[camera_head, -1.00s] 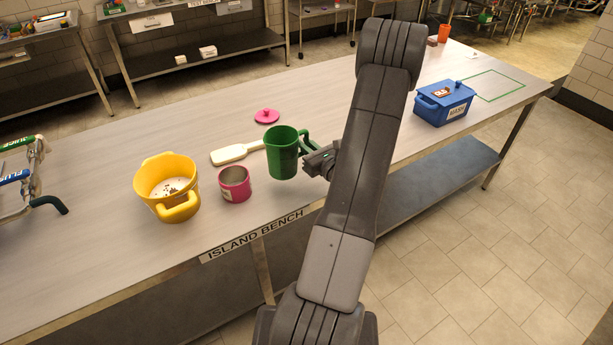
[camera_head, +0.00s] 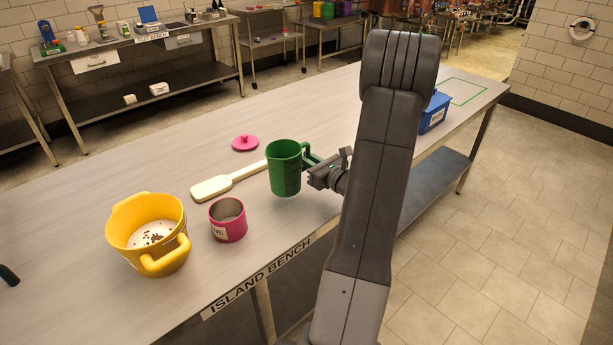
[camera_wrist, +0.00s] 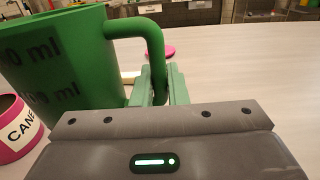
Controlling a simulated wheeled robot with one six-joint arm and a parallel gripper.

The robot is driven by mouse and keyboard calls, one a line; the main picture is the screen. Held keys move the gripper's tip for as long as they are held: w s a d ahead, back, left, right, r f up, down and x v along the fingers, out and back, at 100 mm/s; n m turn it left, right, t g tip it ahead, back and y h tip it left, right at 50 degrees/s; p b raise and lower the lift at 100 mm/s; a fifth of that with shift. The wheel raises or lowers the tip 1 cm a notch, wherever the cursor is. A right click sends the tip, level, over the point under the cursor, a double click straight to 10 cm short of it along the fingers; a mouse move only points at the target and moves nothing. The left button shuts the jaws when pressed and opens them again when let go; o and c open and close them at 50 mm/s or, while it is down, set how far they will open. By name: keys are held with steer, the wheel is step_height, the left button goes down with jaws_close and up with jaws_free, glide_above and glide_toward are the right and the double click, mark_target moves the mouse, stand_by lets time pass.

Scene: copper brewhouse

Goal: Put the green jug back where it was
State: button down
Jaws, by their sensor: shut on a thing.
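The green jug (camera_head: 285,170) is upright over the island bench (camera_head: 110,200), right of the pink cup. I cannot tell whether its base touches the bench. My gripper (camera_head: 318,165) is shut on its handle, from the right. In the wrist view the jug (camera_wrist: 60,65) fills the upper left, with dark "ml" markings, and its handle (camera_wrist: 158,55) runs down between my fingers (camera_wrist: 162,88). A green outlined rectangle (camera_head: 484,87) is marked on the bench's far right end, with bare surface inside.
The pink cup (camera_head: 228,222), yellow tub (camera_head: 150,240), white paddle (camera_head: 212,188) and pink lid (camera_head: 245,143) lie left of the jug. A blue box (camera_head: 436,113), partly hidden by my arm, stands before the green outline. Bare bench lies behind the jug.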

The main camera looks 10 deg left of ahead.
steer(key=shift+f, duration=2.3)
steer(key=shift+f, duration=0.15)
steer(key=c, duration=1.4)
jaws_free()
steer(key=shift+c, duration=0.2)
steer(key=shift+r, duration=0.3)
steer(key=b+v, duration=0.1)
steer(key=v, duration=1.1)
steer(key=shift+s+f, duration=0.1)
